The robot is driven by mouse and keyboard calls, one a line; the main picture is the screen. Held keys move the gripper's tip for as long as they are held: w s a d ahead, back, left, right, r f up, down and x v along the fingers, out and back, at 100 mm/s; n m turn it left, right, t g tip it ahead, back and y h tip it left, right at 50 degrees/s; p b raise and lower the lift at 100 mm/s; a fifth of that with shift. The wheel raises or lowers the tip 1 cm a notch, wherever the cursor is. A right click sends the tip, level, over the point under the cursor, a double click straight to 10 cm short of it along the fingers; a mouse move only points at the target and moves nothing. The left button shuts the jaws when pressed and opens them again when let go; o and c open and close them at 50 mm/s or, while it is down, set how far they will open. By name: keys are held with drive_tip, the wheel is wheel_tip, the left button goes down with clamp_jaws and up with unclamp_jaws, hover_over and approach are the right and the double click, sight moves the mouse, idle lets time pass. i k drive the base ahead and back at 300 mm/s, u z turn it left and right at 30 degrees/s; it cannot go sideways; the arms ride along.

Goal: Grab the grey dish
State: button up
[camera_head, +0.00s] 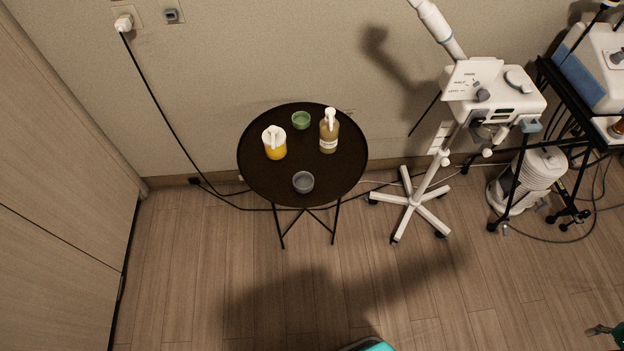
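The grey dish (303,182) is a small round bowl near the front edge of a round dark table (262,180). It stands upright and its opening faces up. What looks like my gripper (592,330) shows small at the lower right edge of the picture, far from the table and to the right of it. It is partly cut off and too small to tell whether it is open or shut. It is not touching the dish.
A green bowl (301,120), a yellow jug (274,143) and a brown pump bottle (329,132) stand behind the dish. A white wheeled stand (418,200) is right of the table. Cables run along the wall. The floor (200,290) in front is clear.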

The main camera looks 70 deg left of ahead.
sight(303, 181)
drive_tip(key=z, duration=0.15)
drive_tip(key=i, duration=1.5)
drive_tip(key=u, duration=2.95)
